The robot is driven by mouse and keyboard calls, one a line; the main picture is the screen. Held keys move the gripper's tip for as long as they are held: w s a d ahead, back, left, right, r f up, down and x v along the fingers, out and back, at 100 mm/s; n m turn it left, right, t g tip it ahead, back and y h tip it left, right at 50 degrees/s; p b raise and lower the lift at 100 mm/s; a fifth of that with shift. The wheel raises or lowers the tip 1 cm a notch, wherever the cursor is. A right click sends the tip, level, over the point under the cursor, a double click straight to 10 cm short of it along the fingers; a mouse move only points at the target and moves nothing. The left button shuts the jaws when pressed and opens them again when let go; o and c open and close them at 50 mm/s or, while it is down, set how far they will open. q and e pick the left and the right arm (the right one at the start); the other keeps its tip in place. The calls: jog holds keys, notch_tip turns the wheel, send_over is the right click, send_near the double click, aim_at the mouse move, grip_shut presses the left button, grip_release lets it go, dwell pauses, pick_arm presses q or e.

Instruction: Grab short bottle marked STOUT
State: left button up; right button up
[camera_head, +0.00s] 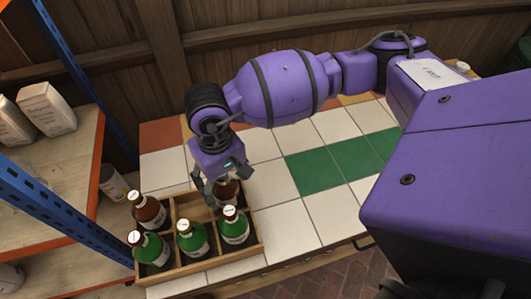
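A wooden crate (205,265) with compartments stands on the tiled counter. It holds a brown bottle (148,211) at back left, and green bottles at front left (150,249), front middle (193,240) and front right (234,228). Another brown bottle (229,193) is at back right, partly hidden by my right gripper (222,192). The gripper points down with its fingers around or beside that bottle's upper part; whether they grip it is unclear. The back middle compartment looks empty. The label words are too small to read, so I cannot tell which bottle is STOUT. My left gripper is not in view.
A shelf with blue posts (55,215) and orange edges is close on the left, holding pale bags (47,108). A light can (113,183) stands beside the crate. The tiled counter (285,213) is clear right of the crate. A wooden wall (200,45) runs behind.

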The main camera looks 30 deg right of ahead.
jog(key=shift+w, duration=0.1)
grip_shut()
jog(key=shift+r, duration=0.1)
jog(key=shift+w+r, duration=0.1)
dwell(0.3)
